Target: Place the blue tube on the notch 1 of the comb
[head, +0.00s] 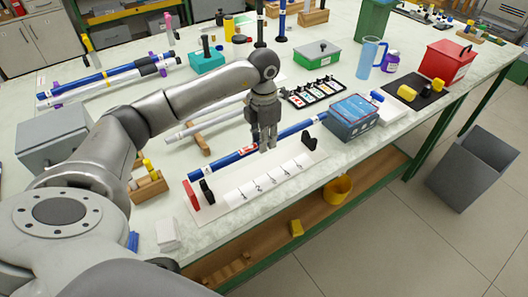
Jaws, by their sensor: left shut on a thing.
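The mark numbers are too small to read. My right gripper is not in view.
A blue-grey box (351,118) stands close to the tube's right end. A wooden block with yellow pieces (149,184) stands left of the tube. More tubes (110,75) lie on racks behind. The table's front edge is close to the strip.

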